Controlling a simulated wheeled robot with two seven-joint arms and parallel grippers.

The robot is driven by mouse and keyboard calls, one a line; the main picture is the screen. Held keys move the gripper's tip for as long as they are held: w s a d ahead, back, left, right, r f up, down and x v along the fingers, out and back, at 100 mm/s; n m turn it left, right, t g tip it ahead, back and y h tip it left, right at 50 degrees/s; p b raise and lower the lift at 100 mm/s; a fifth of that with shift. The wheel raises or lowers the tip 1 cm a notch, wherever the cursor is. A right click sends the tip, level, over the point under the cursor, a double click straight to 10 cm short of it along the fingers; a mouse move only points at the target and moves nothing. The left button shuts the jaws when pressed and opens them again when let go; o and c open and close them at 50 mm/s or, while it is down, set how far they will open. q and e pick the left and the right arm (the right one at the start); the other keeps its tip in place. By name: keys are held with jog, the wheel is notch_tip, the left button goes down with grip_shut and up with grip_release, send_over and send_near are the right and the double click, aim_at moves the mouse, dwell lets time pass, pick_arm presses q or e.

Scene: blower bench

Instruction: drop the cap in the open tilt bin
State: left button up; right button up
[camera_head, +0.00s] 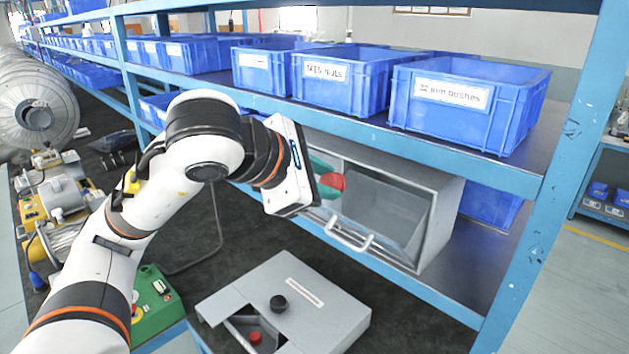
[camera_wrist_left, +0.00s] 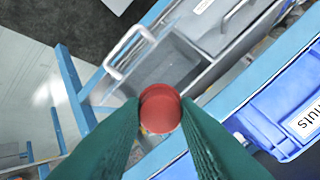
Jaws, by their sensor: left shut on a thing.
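A red round cap (camera_head: 332,183) is held between the green fingers of my left gripper (camera_head: 322,176). In the left wrist view the cap (camera_wrist_left: 160,108) sits at the fingertips of the left gripper (camera_wrist_left: 158,112), which is shut on it. The open tilt bin (camera_head: 385,212) is a grey box with a tilted front and a light handle, on the lower shelf. The cap appears in front of the bin's left part; the exact gap is hard to tell. The bin (camera_wrist_left: 165,62) also shows beyond the cap in the left wrist view. My right gripper is not visible.
Blue labelled bins (camera_head: 465,100) line the shelf above the tilt bin. A blue shelf upright (camera_head: 560,170) stands to its right. A grey box (camera_head: 300,300) with a black knob and a red piece inside lies below. A green control box (camera_head: 155,305) is at lower left.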

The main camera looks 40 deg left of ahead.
pick_arm(q)
jog(key=shift+x, duration=0.9)
jog(key=shift+w+d+f+b, duration=0.15)
jog(key=shift+w+f+b, duration=0.25)
jog(key=shift+w, duration=0.75)
jog(key=shift+w+d+f+b, duration=0.25)
jog(key=shift+w+f, duration=0.15)
jog(key=shift+w, duration=0.75)
jog(key=shift+w+d+f+b, duration=0.1)
jog(key=shift+w+f+b, duration=0.3)
jog(key=shift+w, duration=0.7)
jog(key=o, duration=1)
jog(key=shift+s, duration=0.1)
jog(key=b+v, duration=0.2)
jog(key=v, duration=1)
